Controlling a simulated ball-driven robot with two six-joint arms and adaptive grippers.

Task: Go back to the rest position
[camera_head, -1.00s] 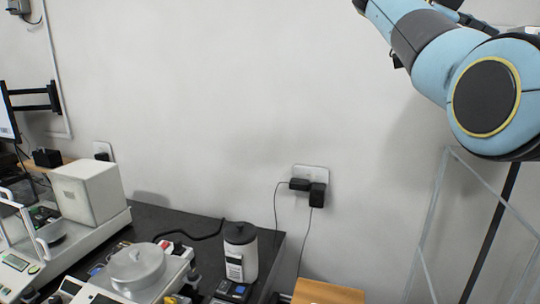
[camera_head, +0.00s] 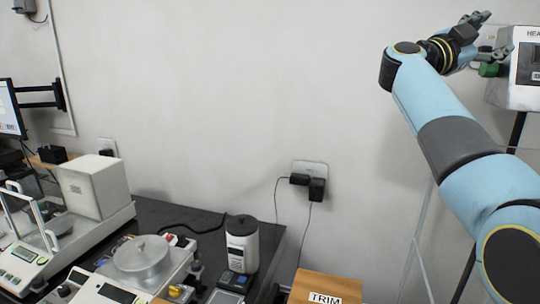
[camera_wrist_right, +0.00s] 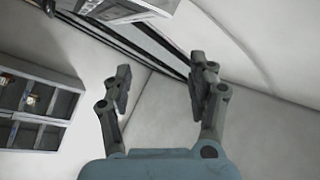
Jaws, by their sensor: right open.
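My right arm reaches up from the lower right in the head view. Its gripper (camera_head: 492,38) is at the upper right, in front of the wall and beside a white device. In the right wrist view the two fingers of the right gripper (camera_wrist_right: 160,88) stand apart with nothing between them. My left gripper is not in view.
A black table at the lower left carries a white balance (camera_head: 95,185), a lidded metal pan (camera_head: 142,262) and a white canister (camera_head: 242,247). A box marked TRIM (camera_head: 325,287) is beside it. The white device (camera_head: 524,70) is close to the right gripper.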

